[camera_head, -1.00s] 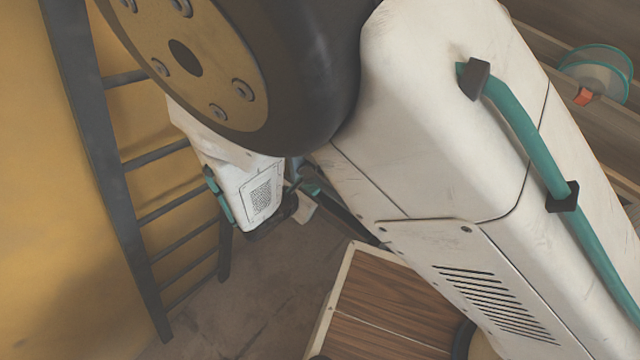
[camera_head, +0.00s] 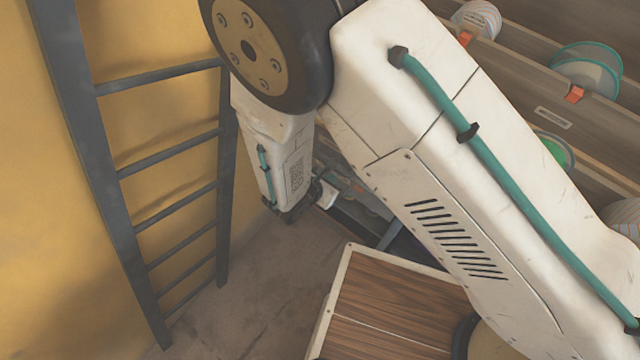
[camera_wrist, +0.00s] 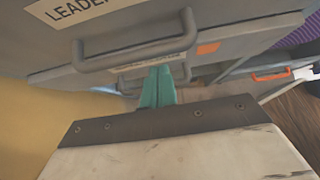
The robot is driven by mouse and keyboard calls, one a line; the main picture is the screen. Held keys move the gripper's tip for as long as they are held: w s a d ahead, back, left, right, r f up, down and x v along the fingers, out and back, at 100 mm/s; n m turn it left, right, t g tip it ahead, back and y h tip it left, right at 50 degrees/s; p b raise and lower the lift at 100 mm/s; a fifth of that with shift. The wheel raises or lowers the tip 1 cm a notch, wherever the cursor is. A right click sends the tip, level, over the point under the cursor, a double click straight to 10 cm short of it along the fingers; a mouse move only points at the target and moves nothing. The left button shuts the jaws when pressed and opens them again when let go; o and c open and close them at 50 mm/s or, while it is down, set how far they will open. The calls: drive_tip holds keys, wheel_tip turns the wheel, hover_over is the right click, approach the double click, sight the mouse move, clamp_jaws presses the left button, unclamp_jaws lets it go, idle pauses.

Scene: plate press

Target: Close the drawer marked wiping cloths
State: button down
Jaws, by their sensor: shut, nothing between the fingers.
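In the wrist view, my gripper (camera_wrist: 158,88) shows as two teal fingers pressed together, with nothing between them. The fingertips point at the grey drawer fronts, just below a bar handle (camera_wrist: 135,48). The upper grey drawer front (camera_wrist: 215,18) carries a label (camera_wrist: 75,10) that begins "LEADE"; the rest is cut off. A lower label (camera_wrist: 148,66) sits behind the handle and is too small and hidden to read. I cannot tell which drawer is marked wiping cloths. Contact between the fingers and a drawer is not clear. In the head view my arm hides the drawer fronts.
A dark ladder (camera_head: 150,174) leans by the yellow wall (camera_head: 100,30) on the left. A wooden-topped box (camera_head: 390,300) stands on the floor below my arm. Wooden shelves (camera_head: 520,85) with spools (camera_head: 590,68) are at right. An orange handle (camera_wrist: 270,75) shows right in the wrist view.

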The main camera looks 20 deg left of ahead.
sight(341, 168)
drive_tip(key=shift+w+d, duration=0.2)
drive_tip(key=shift+w, duration=0.55)
drive_tip(key=shift+w+d, duration=0.2)
drive_tip(key=shift+w, duration=0.3)
drive_tip(key=shift+w+d, duration=0.15)
drive_tip(key=shift+w, duration=0.35)
drive_tip(key=shift+w+r, duration=0.1)
drive_tip(key=shift+a, duration=0.1)
